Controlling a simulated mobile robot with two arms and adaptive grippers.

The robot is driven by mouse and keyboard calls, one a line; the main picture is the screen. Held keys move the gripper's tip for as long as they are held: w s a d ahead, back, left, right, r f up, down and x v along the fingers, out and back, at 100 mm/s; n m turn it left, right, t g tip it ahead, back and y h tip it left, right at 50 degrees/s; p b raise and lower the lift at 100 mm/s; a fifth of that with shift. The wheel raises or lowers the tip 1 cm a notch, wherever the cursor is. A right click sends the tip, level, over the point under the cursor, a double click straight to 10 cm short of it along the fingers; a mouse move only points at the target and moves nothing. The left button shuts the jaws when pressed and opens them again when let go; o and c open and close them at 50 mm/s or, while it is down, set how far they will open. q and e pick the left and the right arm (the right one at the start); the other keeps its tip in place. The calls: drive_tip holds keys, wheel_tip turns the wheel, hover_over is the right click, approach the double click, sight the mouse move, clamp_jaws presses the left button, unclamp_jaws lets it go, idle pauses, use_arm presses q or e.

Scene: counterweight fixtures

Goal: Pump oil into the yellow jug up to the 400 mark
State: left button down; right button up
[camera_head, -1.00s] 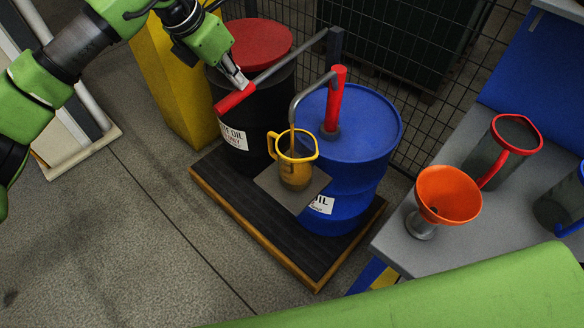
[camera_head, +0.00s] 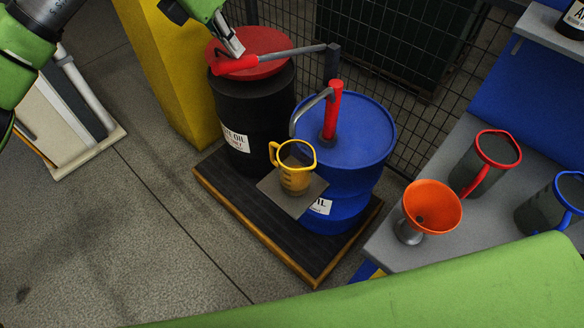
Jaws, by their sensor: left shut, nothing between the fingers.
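The yellow jug (camera_head: 297,178) stands upright on a small grey platform (camera_head: 272,193) under the pump spout (camera_head: 298,118). Brownish oil shows in its lower part; I cannot read its marks. The red pump (camera_head: 332,112) stands on the blue drum (camera_head: 366,130). Its grey lever (camera_head: 292,53) reaches left to a red grip (camera_head: 237,66) over the black drum. My left gripper (camera_head: 235,50) is shut and empty, its fingertips at the red grip; I cannot tell if they touch. No oil stream shows at the spout. My right gripper is out of view.
The black drum (camera_head: 255,105) with a red lid stands left of the blue drum on a dark pallet (camera_head: 232,190). An orange funnel (camera_head: 432,205), a red-rimmed jug (camera_head: 487,165) and a blue-rimmed jug (camera_head: 545,210) stand on the grey bench at right. Wire fencing is behind.

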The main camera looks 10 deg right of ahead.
use_arm(q)
wheel_tip(320, 180, down, 13)
drive_tip(key=b, duration=1)
wheel_tip(320, 180, up, 13)
drive_tip(key=p, duration=0.8)
drive_tip(key=shift+f, duration=0.15)
drive_tip(key=shift+f+b, duration=4.05)
drive_tip(key=shift+f, duration=1.2)
wheel_tip(320, 180, up, 11)
drive_tip(key=p, duration=0.7)
drive_tip(key=shift+f, duration=0.15)
